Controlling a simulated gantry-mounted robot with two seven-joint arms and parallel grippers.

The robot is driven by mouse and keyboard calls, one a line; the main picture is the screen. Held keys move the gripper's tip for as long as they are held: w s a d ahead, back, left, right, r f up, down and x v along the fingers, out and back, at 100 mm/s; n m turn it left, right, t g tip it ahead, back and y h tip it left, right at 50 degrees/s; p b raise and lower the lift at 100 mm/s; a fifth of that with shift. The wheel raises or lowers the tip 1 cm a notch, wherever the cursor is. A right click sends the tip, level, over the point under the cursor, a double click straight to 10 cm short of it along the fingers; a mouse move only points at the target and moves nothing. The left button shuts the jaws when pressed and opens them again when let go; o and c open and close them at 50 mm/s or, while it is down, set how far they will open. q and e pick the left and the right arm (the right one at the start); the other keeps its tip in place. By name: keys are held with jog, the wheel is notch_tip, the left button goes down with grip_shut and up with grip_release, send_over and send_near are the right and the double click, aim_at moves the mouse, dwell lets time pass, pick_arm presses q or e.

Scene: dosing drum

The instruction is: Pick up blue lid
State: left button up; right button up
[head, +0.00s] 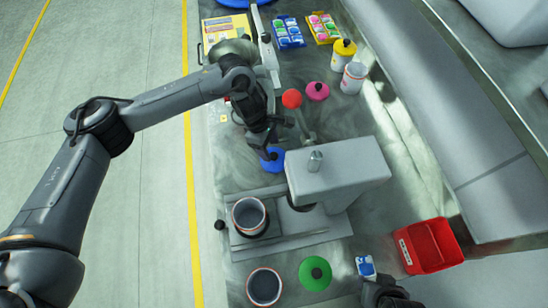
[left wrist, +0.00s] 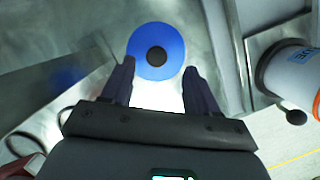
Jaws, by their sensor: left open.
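The blue lid (head: 272,164) lies flat on the table, just left of the grey machine in the head view. In the left wrist view the lid (left wrist: 140,62) is a round blue disc with a dark knob in its middle. My left gripper (head: 262,145) is over the lid, partly covering it in the head view. In the left wrist view my left gripper (left wrist: 158,75) is open, its two fingers apart and the lid ahead between their tips. My right gripper (head: 380,288) shows partly at the bottom edge, beside a small blue-and-white block (head: 366,266); its jaws are unclear.
The grey machine (head: 335,172) stands close to the lid's right. An open container (head: 248,229) sits on its platform; another (head: 265,286) stands in front.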

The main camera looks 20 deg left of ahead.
aim_at(274, 155)
pick_arm(q)
jog(key=shift+x, duration=2.3)
jog(key=shift+w+a, duration=0.15)
jog(key=shift+w, duration=0.05)
jog(key=c, duration=1.1)
